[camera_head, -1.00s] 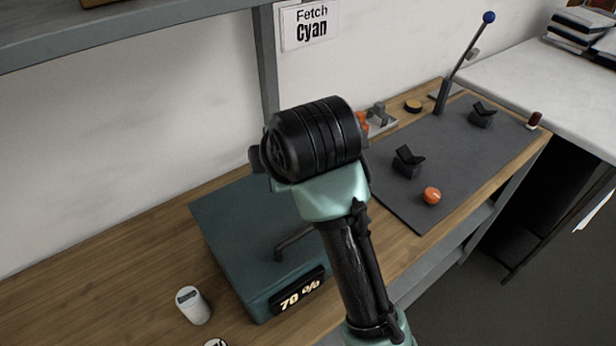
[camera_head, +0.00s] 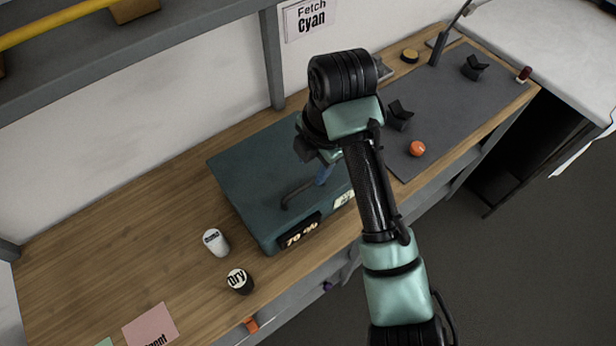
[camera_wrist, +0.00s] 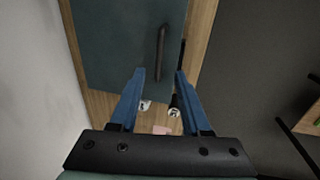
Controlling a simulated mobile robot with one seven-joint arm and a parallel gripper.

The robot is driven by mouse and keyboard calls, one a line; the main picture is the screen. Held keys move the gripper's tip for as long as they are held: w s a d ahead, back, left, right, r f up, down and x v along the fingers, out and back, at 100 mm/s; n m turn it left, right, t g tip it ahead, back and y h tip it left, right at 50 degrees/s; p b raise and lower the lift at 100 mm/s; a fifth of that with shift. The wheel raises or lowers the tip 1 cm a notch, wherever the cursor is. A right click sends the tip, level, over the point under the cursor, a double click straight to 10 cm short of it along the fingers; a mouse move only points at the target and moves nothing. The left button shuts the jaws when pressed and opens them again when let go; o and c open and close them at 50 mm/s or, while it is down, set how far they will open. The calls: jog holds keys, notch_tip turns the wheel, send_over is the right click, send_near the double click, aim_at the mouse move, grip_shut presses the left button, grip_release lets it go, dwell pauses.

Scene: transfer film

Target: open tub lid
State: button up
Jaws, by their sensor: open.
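The tub is a teal box (camera_head: 240,165) on the wooden bench, with a "70 %" display on its front; its flat lid (camera_wrist: 115,40) fills the upper left of the wrist view and looks closed. A dark bar handle (camera_head: 290,196) stands on the lid and also shows in the wrist view (camera_wrist: 161,50). My gripper (camera_wrist: 160,73) is open and empty, its blue fingers pointing at the lid. The handle lines up with the gap between the fingertips in the wrist view; how far off it is, I cannot tell. In the head view my arm hides part of the lid.
A white canister (camera_head: 216,243) and a black "Dry" canister (camera_head: 240,282) stand left of the tub's front. A pink note (camera_head: 150,326) lies at the lower left. A grey mat (camera_head: 445,115) to the right carries an orange ball (camera_head: 417,149) and black V-blocks. A shelf (camera_head: 130,60) overhangs the back.

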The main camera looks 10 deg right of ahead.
aim_at(307, 184)
jog(key=f, duration=0.2)
jog(key=w+f+p, duration=0.1)
jog(key=f, duration=0.2)
jog(key=f+p, duration=0.1)
jog(key=f, duration=0.2)
jog(key=shift+w+a, duration=0.2)
jog(key=shift+a, duration=0.2)
grip_shut()
dwell(0.9)
